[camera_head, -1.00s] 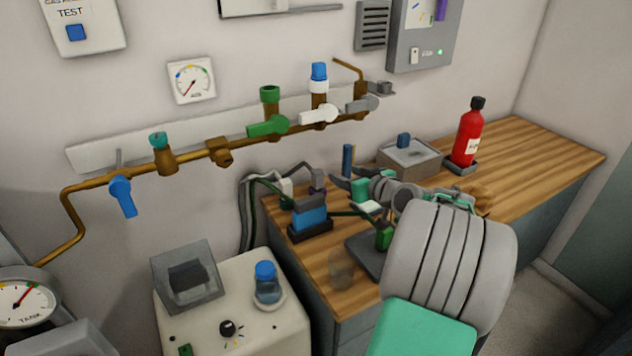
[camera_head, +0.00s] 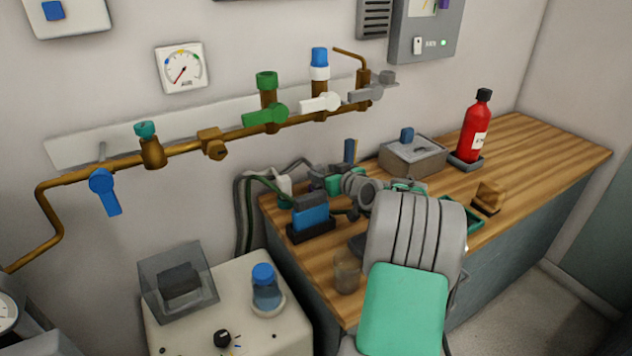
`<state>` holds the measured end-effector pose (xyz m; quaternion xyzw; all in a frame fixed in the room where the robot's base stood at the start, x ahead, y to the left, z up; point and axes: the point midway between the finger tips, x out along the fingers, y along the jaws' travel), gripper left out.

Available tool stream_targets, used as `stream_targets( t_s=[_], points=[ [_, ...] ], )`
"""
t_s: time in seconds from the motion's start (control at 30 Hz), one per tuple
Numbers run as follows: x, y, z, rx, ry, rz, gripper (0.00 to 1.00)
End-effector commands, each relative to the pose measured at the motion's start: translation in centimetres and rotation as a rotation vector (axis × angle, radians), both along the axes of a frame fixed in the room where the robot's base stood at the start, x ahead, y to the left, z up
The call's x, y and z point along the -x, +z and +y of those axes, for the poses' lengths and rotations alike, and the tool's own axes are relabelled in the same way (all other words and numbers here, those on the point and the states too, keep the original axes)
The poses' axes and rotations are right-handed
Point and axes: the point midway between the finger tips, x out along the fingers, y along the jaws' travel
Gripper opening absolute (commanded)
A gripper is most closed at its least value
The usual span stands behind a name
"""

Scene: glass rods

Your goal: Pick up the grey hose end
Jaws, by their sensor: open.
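A grey hose (camera_head: 239,215) rises behind the bench and bends over its back edge toward the blue block. Its end lies close to the tips of my gripper (camera_head: 318,177), and I cannot make it out clearly there. My gripper is open, points left and sits low over the back of the bench, just behind the blue block. My own grey and green arm covers part of the bench in front of it. Whether the fingers are around the hose end or beside it, I cannot tell.
A blue block in a dark holder (camera_head: 311,218) stands just in front of my gripper. A clear glass (camera_head: 347,270) is near the front edge. A grey box (camera_head: 412,157), a red bottle (camera_head: 473,130) and a brown block (camera_head: 487,197) stand to the right. Brass pipework (camera_head: 180,150) runs above.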

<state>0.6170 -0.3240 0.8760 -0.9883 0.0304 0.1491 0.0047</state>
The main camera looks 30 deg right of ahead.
Motion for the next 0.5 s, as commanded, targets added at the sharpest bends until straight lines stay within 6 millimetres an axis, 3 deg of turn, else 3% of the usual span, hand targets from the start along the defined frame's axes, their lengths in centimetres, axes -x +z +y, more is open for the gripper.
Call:
stream_targets(
  t_s=[0.1, 0.2, 0.4, 0.5],
  points=[
    [-2.2, -0.7, 0.2, -0.001, 0.004, 0.000, 0.55],
    [-3.1, -0.9, 0.1, 0.000, 0.003, 0.000, 0.55],
    [-3.2, -0.9, 0.1, 0.001, 0.003, -0.001, 0.55],
    [-3.2, -0.9, 0.2, 0.001, 0.003, 0.000, 0.46]
  ],
)
